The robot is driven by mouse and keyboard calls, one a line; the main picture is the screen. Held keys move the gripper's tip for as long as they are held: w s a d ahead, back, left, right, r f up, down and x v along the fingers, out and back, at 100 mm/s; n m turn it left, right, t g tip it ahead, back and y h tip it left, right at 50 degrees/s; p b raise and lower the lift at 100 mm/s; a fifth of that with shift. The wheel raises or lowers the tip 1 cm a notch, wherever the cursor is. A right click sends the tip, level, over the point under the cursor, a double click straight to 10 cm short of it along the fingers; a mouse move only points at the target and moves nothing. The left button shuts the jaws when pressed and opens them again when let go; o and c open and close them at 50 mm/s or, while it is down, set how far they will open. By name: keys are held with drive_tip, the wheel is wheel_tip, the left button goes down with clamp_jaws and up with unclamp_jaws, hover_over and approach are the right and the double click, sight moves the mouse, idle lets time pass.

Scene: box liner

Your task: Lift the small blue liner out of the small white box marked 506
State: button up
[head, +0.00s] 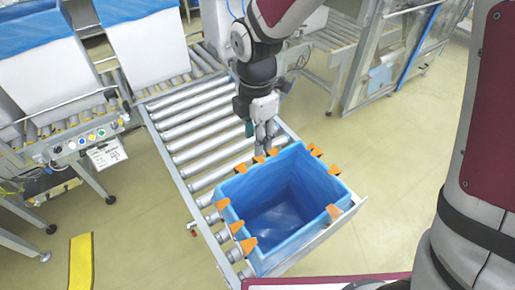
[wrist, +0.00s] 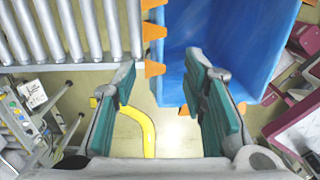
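The blue liner (head: 290,200) lines an open box at the end of the roller conveyor, with orange clips (head: 333,169) along its rim. A strip of the white box (head: 318,238) shows at the right; no 506 marking is readable. My gripper (head: 264,148) is above the liner's far rim, pointing down. In the wrist view my gripper (wrist: 162,78) is open and empty, its green-padded fingers apart. An orange clip (wrist: 154,69) appears between the fingertips, and the blue liner (wrist: 222,45) lies beyond the right finger. I cannot tell whether the fingers straddle the rim.
The roller conveyor (head: 190,128) runs away to the back. Two larger white boxes with blue liners (head: 38,32) stand at the upper left. A metal frame (head: 388,60) stands at the upper right. The floor at right is clear.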

wheel_tip(320, 180, down, 12)
drive_tip(key=shift+f+p, duration=0.15)
drive_tip(key=shift+p, duration=0.4)
drive_tip(key=shift+c, duration=0.3)
clamp_jaws()
wheel_tip(320, 180, up, 14)
drive_tip(key=p, duration=0.4)
idle(0.5)
wheel_tip(320, 180, up, 6)
drive_tip(key=p, duration=0.1)
hover_over(256, 165)
wheel_tip(256, 165, up, 8)
drive_tip(key=p, duration=0.1)
idle(1.0)
